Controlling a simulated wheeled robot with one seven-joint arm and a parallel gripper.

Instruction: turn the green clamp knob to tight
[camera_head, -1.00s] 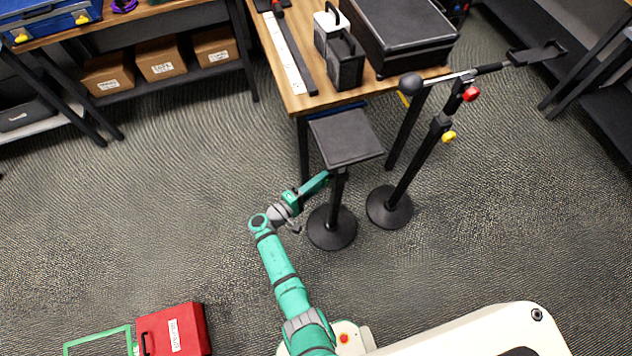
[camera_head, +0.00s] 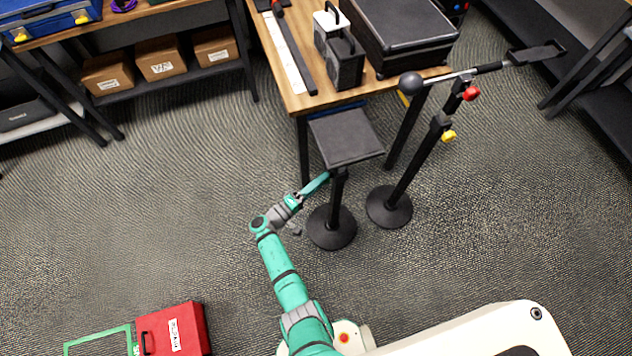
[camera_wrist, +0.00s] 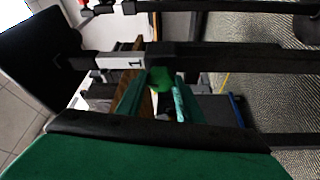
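The green clamp knob (camera_wrist: 160,79) shows in the wrist view, on the dark pole of a stand. My gripper (camera_wrist: 162,88) reaches it from below in that view, one finger on each side. The knob fills the gap at the fingertips, so the gripper looks shut on it; the contact faces are hard to see. In the head view my gripper (camera_head: 326,178) is at the upper pole of the stand with the square black plate (camera_head: 347,138). The plate hides the knob there.
A second stand (camera_head: 402,185) with a red knob (camera_head: 471,93) and a yellow knob (camera_head: 449,137) stands close on the right. The wooden table (camera_head: 294,99) is just behind. A red case (camera_head: 174,331) lies at the lower left.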

